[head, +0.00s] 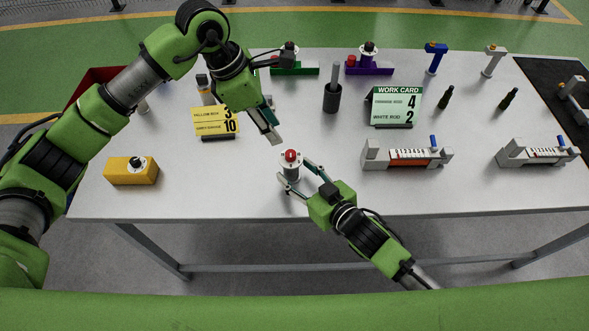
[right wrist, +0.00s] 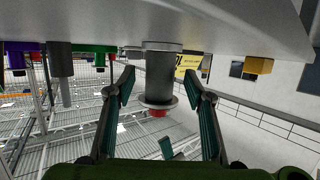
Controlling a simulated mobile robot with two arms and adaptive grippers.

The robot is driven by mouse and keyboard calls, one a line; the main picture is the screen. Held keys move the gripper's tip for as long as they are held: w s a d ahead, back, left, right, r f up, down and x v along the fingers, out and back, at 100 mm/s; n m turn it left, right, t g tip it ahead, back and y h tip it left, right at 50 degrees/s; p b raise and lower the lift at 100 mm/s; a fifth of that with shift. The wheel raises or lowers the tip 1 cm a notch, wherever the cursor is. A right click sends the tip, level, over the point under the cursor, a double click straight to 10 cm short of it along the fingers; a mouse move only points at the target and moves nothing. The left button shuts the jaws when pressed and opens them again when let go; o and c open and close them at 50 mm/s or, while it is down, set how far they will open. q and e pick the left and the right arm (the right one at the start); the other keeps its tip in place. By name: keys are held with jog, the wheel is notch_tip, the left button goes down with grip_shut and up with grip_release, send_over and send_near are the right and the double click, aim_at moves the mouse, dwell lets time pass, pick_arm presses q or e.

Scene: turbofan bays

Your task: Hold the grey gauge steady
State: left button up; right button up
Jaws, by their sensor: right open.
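The grey gauge (head: 291,172) is a short upright grey cylinder with a light flanged top and a red knob, near the table's front edge. In the right wrist view, which looks upside down, the gauge (right wrist: 160,78) hangs from the table surface with its red knob downward. My right gripper (head: 298,179) is open, its fingers on either side of the gauge; in the right wrist view gaps show between each finger and the gauge. My left gripper (head: 271,127) is above and left of the gauge, apart from it; its opening is unclear.
A yellow block (head: 131,170) sits at the left. A yellow card (head: 215,121) and the green work card (head: 396,105) stand on the table (head: 250,195). A dark cup with a rod (head: 332,98) is behind the gauge. Grey slotted fixtures (head: 405,156) stand at the right.

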jog(key=shift+x, duration=0.85)
jog(key=shift+s, duration=0.1)
